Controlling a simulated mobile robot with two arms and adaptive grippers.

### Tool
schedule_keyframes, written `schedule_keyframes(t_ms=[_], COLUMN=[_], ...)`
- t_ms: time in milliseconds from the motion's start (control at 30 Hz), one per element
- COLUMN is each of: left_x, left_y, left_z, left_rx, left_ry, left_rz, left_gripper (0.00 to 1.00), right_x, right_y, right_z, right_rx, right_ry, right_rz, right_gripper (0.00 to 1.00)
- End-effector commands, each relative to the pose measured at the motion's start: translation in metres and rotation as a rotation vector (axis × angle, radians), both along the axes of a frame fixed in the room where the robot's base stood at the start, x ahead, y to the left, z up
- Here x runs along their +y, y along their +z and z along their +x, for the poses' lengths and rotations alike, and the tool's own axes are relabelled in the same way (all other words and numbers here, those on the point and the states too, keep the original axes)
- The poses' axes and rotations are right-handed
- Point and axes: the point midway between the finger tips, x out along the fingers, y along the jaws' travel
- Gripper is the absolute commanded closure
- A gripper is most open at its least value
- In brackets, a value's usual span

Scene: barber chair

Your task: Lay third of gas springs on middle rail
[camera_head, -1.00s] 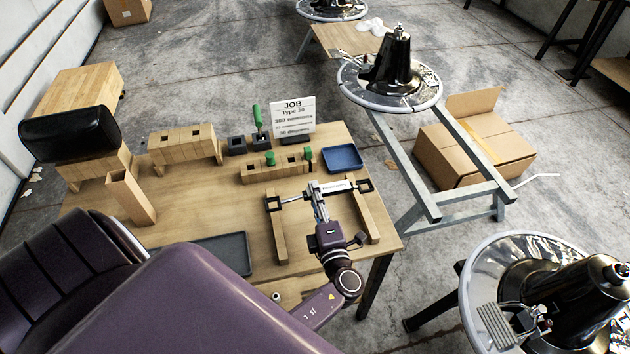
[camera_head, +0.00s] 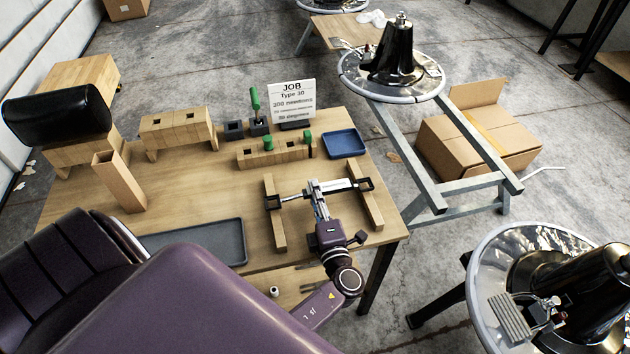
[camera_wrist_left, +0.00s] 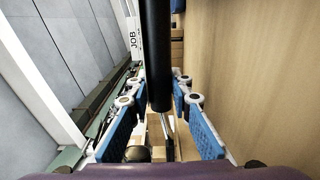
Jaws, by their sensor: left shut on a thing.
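My left gripper (camera_head: 317,190) is shut on a gas spring (camera_head: 340,185), gripped near its middle. The spring lies crosswise with a dark square piece at each end. It spans two wooden rails, a left one (camera_head: 278,230) and a right one (camera_head: 373,207); I cannot tell whether it touches them. In the left wrist view the spring's black cylinder (camera_wrist_left: 156,55) runs between the blue finger pads (camera_wrist_left: 160,125), with a thin bright rod below. No other gas spring is clearly visible. My right gripper is not in view.
The wooden table (camera_head: 215,225) holds a grey tray (camera_head: 205,240), a blue tray (camera_head: 345,143), a block with green-topped pieces (camera_head: 275,153), a job sign (camera_head: 291,100), a slotted block (camera_head: 178,128) and an upright wooden box (camera_head: 120,182). A metal stand (camera_head: 430,180) is right of the table.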

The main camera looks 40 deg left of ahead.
Motion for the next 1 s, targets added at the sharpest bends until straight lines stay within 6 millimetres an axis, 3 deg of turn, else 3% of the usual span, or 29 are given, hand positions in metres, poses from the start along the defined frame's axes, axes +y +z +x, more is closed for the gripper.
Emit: schedule_keyframes(t_ms=[1000], left_x=[0.0], left_y=[-0.011], left_z=[0.001], left_rx=[-0.003], left_ry=[-0.001], left_rz=[0.002], left_gripper=[1.0], right_x=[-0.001], right_y=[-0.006], right_z=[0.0], right_rx=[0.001], right_ry=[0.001], right_rz=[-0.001], right_gripper=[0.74])
